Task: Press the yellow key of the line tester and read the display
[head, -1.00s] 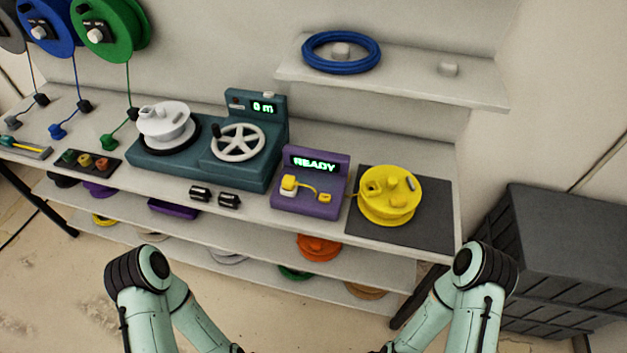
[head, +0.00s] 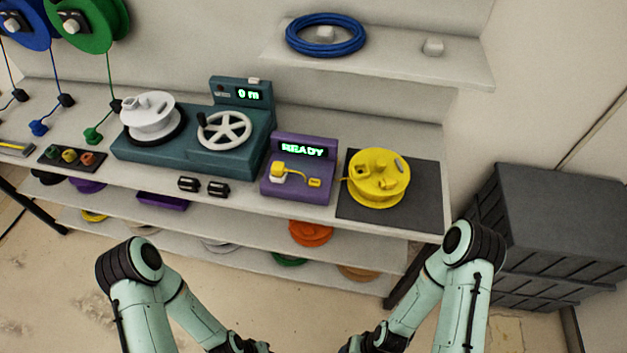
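The purple line tester (head: 300,168) stands on the bench, and its display (head: 303,150) reads READY in green. A yellow-and-white plug or block (head: 283,173) sits on its left front. A small yellow piece (head: 314,183), which looks like the yellow key, is to the right of it. A yellow cable runs from the tester to the yellow reel (head: 379,177) on a dark mat (head: 425,200). My two arms come in at the bottom, below and in front of the bench. Both grippers are below the picture's edge and out of view.
A teal winder (head: 190,150) with a white spool, a handwheel and a display reading 0 m stands left of the tester. A shelf (head: 390,62) with a blue coil is above. A dark crate (head: 550,235) stands at right.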

